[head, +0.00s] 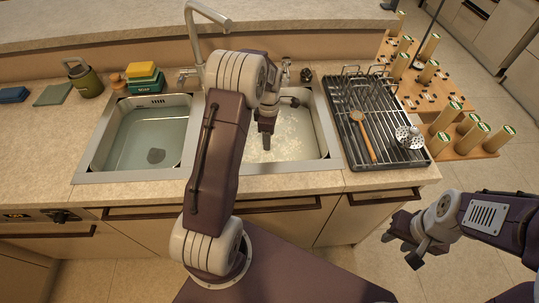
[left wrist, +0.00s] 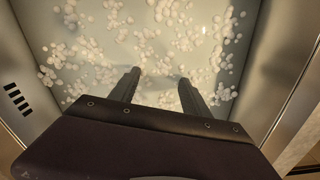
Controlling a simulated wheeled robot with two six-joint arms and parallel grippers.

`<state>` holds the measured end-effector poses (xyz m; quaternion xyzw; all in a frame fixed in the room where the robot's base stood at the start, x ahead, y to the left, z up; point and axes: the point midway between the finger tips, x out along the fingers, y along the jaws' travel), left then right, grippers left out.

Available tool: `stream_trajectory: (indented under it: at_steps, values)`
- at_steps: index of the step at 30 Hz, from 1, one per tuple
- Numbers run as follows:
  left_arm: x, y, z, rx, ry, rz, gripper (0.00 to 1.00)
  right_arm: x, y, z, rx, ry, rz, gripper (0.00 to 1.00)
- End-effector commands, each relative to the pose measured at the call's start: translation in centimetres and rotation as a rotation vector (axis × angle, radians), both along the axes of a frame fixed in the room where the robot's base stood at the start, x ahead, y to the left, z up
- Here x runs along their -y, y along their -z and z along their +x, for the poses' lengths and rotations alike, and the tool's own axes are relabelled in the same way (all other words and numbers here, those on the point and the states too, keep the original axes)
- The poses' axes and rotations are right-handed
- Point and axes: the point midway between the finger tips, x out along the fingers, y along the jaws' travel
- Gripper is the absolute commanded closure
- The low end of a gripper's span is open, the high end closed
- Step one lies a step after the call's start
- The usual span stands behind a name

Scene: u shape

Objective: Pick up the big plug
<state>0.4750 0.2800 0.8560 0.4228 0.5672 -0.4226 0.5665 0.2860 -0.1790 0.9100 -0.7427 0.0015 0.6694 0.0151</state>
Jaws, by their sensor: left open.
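No plug shows clearly in the foamy water of the right sink basin (head: 300,146); foam clumps cover much of the surface. My left gripper (head: 266,142) points down over the right basin. In the left wrist view its two fingers (left wrist: 158,78) are apart with only foamy water between them. My right gripper (head: 402,248) is open and empty, out in front of the counter at the right.
A tall faucet (head: 195,45) stands behind the basins. A dark dish rack (head: 378,125) with a wooden brush (head: 362,135) and a metal strainer (head: 409,137) is right of the sink. Stacked sponges (head: 144,78) and a green canister (head: 84,80) stand at the left. The basin walls are close around my left gripper.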

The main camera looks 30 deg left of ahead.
Motion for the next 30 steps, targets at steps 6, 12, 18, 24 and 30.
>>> stream_trajectory:
  at_steps: [6,12,18,24,30]
  values:
    - [0.0,2.1,0.0,-0.001,0.001,0.0,0.45,0.0,0.1,0.0,0.0,0.0,0.0,0.63]
    - [-0.3,5.6,-0.4,-0.003,0.001,-0.001,0.45,0.0,0.1,0.0,0.0,0.0,0.0,0.63]
    - [-0.3,7.1,-0.3,0.0,0.002,0.0,0.45,0.0,0.2,0.0,0.0,0.0,0.0,0.63]
    - [-0.3,7.1,-0.3,0.001,0.001,0.0,0.59,0.0,0.2,0.0,0.0,0.0,0.0,0.63]
    - [-0.3,7.1,-0.3,0.001,0.001,0.0,1.0,0.0,0.2,0.0,0.0,0.0,0.0,0.63]
